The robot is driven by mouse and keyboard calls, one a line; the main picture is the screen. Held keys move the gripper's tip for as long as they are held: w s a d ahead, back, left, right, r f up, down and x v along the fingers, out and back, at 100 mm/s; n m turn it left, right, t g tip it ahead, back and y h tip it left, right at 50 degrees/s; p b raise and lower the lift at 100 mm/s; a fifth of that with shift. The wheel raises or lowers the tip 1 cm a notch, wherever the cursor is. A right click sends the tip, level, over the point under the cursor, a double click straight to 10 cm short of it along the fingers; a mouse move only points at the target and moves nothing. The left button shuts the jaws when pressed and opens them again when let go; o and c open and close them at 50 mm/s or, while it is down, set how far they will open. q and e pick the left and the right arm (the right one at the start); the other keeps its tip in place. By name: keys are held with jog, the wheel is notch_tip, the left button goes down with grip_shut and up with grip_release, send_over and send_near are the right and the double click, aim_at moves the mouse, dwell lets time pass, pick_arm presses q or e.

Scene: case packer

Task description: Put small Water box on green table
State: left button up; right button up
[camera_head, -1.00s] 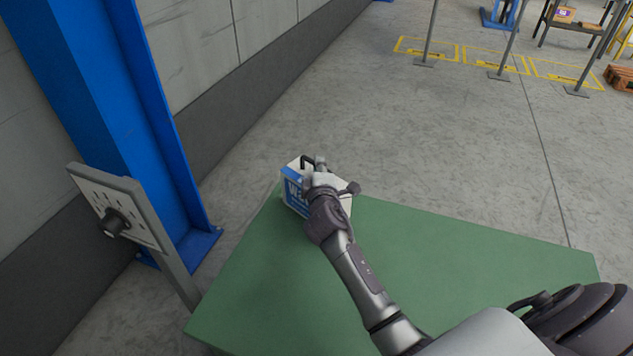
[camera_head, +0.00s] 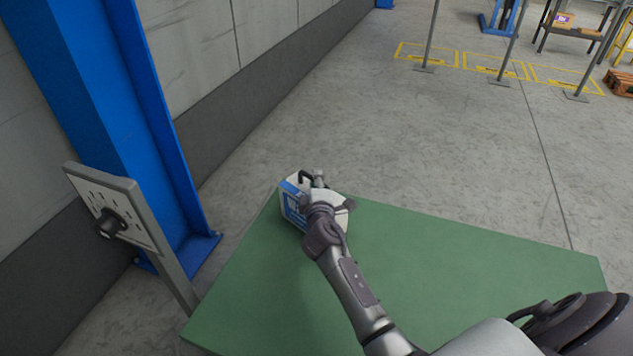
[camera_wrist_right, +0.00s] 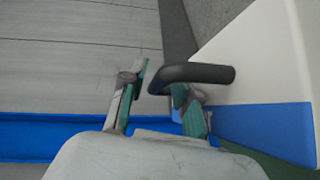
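The small Water box (camera_head: 295,208), white and blue with a black handle on top, stands at the far left corner of the green table (camera_head: 440,275). My right gripper (camera_head: 313,182) is at the box's handle and hides part of the box. In the right wrist view, the gripper's fingers (camera_wrist_right: 158,92) are apart, with the bent end of the black handle (camera_wrist_right: 200,73) between them and a gap to the left finger. The white and blue box (camera_wrist_right: 265,80) fills the right of that view. My left gripper is not in view.
A blue column (camera_head: 120,120) and a grey post with a panel and black knob (camera_head: 110,222) stand left of the table, near the wall. The rest of the tabletop is clear. Grey posts (camera_head: 508,50) and yellow floor markings stand far off.

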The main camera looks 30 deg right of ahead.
jog(key=shift+r, duration=0.15)
jog(key=v, duration=1.2)
dwell(0.4)
